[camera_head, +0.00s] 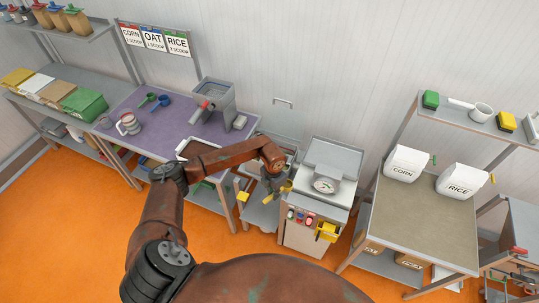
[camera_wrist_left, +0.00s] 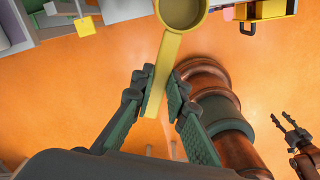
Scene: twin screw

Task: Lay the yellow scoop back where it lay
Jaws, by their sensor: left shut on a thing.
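My left gripper (camera_head: 277,190) is shut on the handle of the yellow scoop (camera_head: 287,186), out in front of the bench between the purple table and the scale cabinet. In the left wrist view the fingers (camera_wrist_left: 160,92) pinch the scoop's flat handle (camera_wrist_left: 160,75) from both sides, and its round bowl (camera_wrist_left: 181,12) points away at the top edge. The bowl looks empty. My right gripper (camera_wrist_left: 284,125) shows only in the left wrist view, at the right, with its fingers apart and nothing between them. A green scoop (camera_head: 149,98) and a blue scoop (camera_head: 162,101) lie on the purple table.
The purple table (camera_head: 185,128) also holds a jug (camera_head: 128,124) and a grey machine (camera_head: 213,100). A scale (camera_head: 326,184) stands on the cabinet to the right. CORN (camera_head: 405,164) and RICE (camera_head: 462,180) bags stand on the right table (camera_head: 415,220). Orange floor is open in front.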

